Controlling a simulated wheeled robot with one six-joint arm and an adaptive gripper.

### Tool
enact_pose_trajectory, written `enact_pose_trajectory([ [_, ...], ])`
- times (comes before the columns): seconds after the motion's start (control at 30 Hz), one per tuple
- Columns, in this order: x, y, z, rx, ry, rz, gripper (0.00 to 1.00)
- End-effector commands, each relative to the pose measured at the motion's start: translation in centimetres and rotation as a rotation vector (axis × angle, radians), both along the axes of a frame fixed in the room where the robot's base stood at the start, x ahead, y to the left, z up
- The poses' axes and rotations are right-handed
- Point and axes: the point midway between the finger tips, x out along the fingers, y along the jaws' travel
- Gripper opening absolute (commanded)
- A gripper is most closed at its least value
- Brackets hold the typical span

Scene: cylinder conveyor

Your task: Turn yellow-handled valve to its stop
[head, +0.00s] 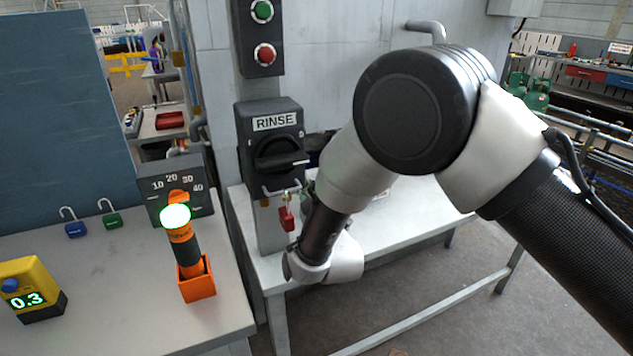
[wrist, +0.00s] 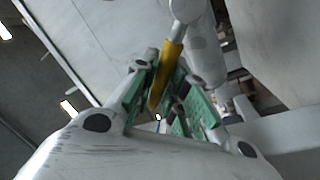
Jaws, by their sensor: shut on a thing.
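The yellow handle (wrist: 171,62) of the valve shows in the wrist view, running from a pale rounded fitting (wrist: 186,9) at the top down between my fingers. My gripper (wrist: 166,92) is shut on this handle, with its green-padded fingers on either side of it. The handle's lower end lies between the pads. In the head view my arm hides the valve and the gripper, so the handle's angle to the pipe cannot be told there.
A grey bench (head: 374,258) stands below my arm. A RINSE switch box (head: 270,149) with a red padlock (head: 287,218) is on the post to its left. An orange torch (head: 182,246), a dial box (head: 158,184) and a yellow meter (head: 34,287) stand on the left table.

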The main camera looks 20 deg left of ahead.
Motion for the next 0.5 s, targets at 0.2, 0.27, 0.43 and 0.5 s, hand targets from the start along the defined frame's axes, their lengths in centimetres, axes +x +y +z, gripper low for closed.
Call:
enact_pose_trajectory([
  [0.2, -0.8, 0.6, -1.3, -0.136, -0.154, 0.001, 0.00],
  [0.27, -0.9, 0.7, -1.6, -0.172, -0.199, 0.002, 0.00],
  [0.43, -1.3, 1.0, -2.6, -0.275, -0.318, 0.002, 0.00],
  [0.5, -1.4, 1.1, -3.0, -0.313, -0.364, 0.002, 0.00],
])
